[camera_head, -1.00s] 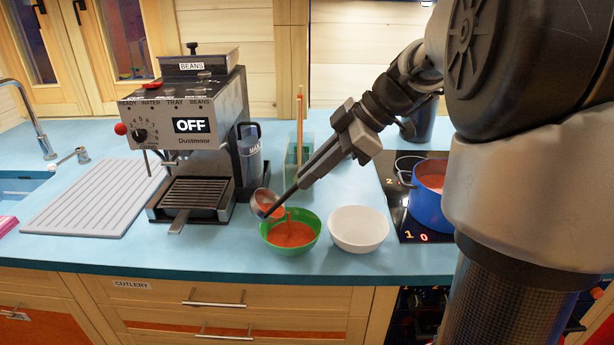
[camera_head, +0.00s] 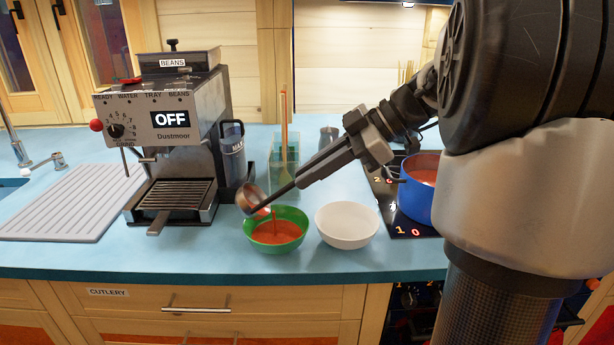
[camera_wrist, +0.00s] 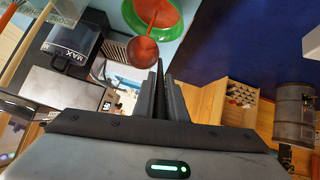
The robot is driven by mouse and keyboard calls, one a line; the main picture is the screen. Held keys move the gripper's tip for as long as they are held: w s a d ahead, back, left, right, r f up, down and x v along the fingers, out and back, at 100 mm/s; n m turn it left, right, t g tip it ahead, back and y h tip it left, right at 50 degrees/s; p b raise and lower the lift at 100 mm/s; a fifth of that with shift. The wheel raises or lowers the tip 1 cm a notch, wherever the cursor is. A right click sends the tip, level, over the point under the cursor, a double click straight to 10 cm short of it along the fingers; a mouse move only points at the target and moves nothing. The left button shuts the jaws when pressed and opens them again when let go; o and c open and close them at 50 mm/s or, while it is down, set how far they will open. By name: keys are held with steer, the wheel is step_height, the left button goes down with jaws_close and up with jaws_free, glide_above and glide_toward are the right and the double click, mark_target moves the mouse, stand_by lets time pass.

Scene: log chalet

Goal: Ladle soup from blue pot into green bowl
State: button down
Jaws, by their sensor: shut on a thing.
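My gripper (camera_head: 312,168) is shut on the handle of a ladle (camera_head: 252,198), whose round bowl is tilted over the left rim of the green bowl (camera_head: 262,243). A thin stream of orange-red soup (camera_head: 277,233) runs from the ladle into the green bowl, where soup covers the bottom. In the wrist view the ladle (camera_wrist: 142,50) shows in front of the green bowl (camera_wrist: 176,22), and the fingers (camera_wrist: 160,90) are close together. The blue pot (camera_head: 418,200) stands on the hob at right, holding orange-red soup, partly hidden by my arm.
An empty white bowl (camera_head: 347,226) stands just right of the green bowl. A coffee machine (camera_head: 165,140) and a ribbed drainboard (camera_head: 75,205) are at left. A green container (camera_head: 284,176) with a wooden utensil stands behind. The counter's front edge (camera_head: 200,272) is close to the bowls.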

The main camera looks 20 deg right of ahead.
steer(key=shift+d+f+t+y+b, duration=0.5)
steer(key=shift+d+f+y+b, duration=0.9)
steer(key=shift+b, duration=1.55)
steer(key=r+h+p, duration=0.2)
steer(key=s+r+g+h+p, duration=0.1)
steer(key=p, duration=0.1)
steer(key=shift+a+r, duration=0.4)
steer(key=shift+r+h, duration=0.15)
steer(key=shift+h, duration=0.15)
steer(key=shift+d, duration=0.1)
